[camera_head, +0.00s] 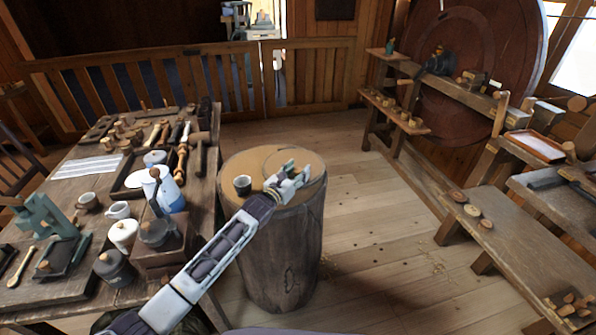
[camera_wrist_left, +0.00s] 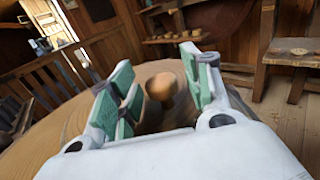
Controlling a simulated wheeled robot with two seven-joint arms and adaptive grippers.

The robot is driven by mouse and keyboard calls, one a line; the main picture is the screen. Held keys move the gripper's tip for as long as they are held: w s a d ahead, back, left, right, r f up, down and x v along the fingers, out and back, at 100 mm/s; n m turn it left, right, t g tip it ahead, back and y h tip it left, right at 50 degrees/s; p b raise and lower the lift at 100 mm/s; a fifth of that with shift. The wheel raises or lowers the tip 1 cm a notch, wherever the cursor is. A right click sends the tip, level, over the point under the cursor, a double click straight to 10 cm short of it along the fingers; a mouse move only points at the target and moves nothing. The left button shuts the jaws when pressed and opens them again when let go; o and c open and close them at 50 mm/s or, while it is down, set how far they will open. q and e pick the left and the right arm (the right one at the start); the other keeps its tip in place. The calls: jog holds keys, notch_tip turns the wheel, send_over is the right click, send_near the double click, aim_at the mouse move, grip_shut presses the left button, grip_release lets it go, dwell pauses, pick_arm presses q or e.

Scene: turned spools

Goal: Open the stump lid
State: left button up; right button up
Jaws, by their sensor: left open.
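The wooden stump (camera_head: 280,255) stands upright on the floor at the middle of the head view. Its round lid (camera_head: 282,156) lies in the right part of the flat top and looks closed. My left gripper (camera_head: 297,173) is low over the lid, reaching in from the lower left. In the left wrist view the left gripper (camera_wrist_left: 158,88) is open, with green pads on both sides of a round wooden knob (camera_wrist_left: 162,86). The knob shows between the fingers; I cannot tell whether they touch it. In the head view the gripper hides the knob. My right gripper is not in view.
A small dark cup (camera_head: 242,185) stands on the stump top, left of the gripper. A cluttered workbench (camera_head: 62,300) with pots and tools is close on the left. Low benches (camera_head: 520,237) stand at the right.

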pick_arm(q)
jog(key=shift+w+d, duration=0.15)
jog(key=shift+w, duration=0.1)
jog(key=shift+c, duration=0.5)
grip_shut()
